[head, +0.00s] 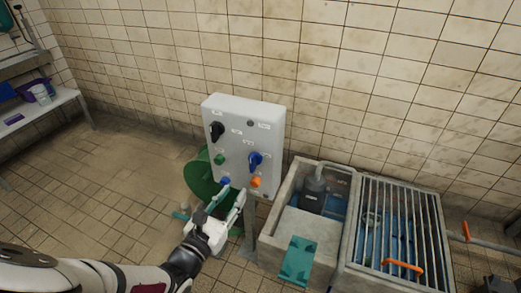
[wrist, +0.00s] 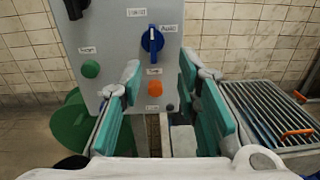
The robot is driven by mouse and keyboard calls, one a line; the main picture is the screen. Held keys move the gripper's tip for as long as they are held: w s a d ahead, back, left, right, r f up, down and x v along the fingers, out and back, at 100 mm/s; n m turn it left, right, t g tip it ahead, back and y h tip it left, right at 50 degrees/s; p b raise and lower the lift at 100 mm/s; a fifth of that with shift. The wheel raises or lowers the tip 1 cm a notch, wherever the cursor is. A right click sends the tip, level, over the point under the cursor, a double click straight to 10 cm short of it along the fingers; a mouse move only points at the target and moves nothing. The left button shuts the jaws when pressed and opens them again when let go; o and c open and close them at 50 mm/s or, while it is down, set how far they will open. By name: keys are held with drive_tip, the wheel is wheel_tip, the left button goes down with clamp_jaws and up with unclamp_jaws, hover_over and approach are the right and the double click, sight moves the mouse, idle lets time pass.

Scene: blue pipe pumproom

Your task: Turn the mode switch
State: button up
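A pale grey control box (head: 243,112) stands on a post in front of the tiled wall. It carries a black rotary knob (head: 217,131) at upper left and a blue rotary knob (head: 255,160) at right. I cannot read which label names the mode switch. In the wrist view the blue knob (wrist: 152,42) points upright, above and beyond my gripper; the black knob (wrist: 75,8) is cut off by the top edge. My gripper (head: 233,192) is open and empty, in front of the box's lower part, with its fingers (wrist: 160,80) spread wide.
A green button (wrist: 91,68) and an orange button (wrist: 155,88) sit on the box near the knobs. A green round object (head: 198,180) stands behind the box. A concrete basin (head: 275,222) and a barred grate (head: 400,205) lie to the right. Floor at left is clear.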

sight(251, 165)
drive_tip(key=shift+n+t+y, duration=0.3)
drive_tip(key=shift+n+y, duration=0.1)
drive_tip(key=shift+n, duration=0.1)
drive_tip(key=x, duration=0.4)
drive_tip(key=b+x, duration=0.1)
drive_tip(key=x, duration=0.4)
drive_tip(key=f+b+x, duration=0.1)
drive_tip(key=x, duration=0.3)
drive_tip(key=shift+w+a, duration=0.25)
drive_tip(key=shift+c, duration=0.2)
clamp_jaws()
